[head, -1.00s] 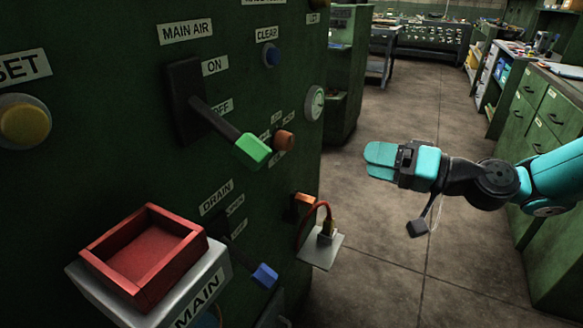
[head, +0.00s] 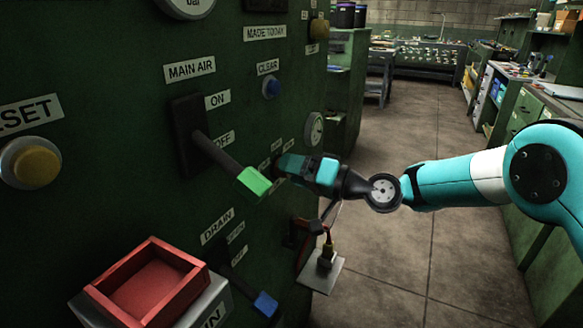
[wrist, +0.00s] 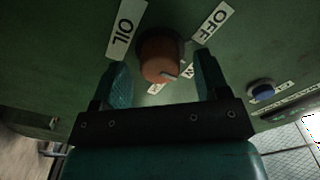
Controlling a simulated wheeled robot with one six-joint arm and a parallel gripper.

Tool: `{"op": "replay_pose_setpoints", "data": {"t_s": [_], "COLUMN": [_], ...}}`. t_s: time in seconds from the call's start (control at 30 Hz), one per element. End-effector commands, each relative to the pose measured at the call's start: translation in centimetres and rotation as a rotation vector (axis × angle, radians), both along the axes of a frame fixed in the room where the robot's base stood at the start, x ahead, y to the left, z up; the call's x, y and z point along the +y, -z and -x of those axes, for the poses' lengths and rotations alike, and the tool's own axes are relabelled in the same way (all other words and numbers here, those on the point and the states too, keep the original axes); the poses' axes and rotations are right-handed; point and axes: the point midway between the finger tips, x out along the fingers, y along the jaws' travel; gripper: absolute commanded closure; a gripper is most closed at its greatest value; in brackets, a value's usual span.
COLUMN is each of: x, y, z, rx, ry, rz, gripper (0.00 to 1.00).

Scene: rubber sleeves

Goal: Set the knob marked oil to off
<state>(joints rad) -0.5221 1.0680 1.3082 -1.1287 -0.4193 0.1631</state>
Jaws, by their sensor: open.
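The oil knob (wrist: 158,52) is round and orange-brown, on the green panel (wrist: 60,60). In the wrist view an OIL label (wrist: 126,28) is at its upper left and an OFF label (wrist: 213,22) at its upper right. A pale pointer mark shows on its lower part; another label behind it is mostly hidden. My gripper (wrist: 162,60) is open, with one finger on each side of the knob. I cannot tell whether they touch it. In the head view my gripper (head: 284,165) is at the panel and hides the knob.
A lever with a green grip (head: 252,183) sticks out left of my gripper. Below are a bracket with a cable plug (head: 325,262), a blue-tipped lever (head: 265,303) and a red tray (head: 150,285). A blue button (wrist: 262,88) sits right of the knob. Floor to the right is clear.

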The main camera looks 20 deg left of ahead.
Motion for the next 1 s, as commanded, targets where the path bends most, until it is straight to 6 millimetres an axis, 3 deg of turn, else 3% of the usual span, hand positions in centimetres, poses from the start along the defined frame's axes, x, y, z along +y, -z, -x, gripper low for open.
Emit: {"op": "replay_pose_setpoints", "data": {"t_s": [0.4, 0.63, 1.0], "x": [1.00, 0.97, 0.96], "y": [-0.01, 0.00, 0.33], "z": [-0.09, -0.09, -0.09], "rx": [0.000, 0.000, -0.052], "ry": [0.001, 0.001, 0.001], "rz": [0.000, 0.000, 0.003], "gripper": [0.32, 0.81, 0.81]}}
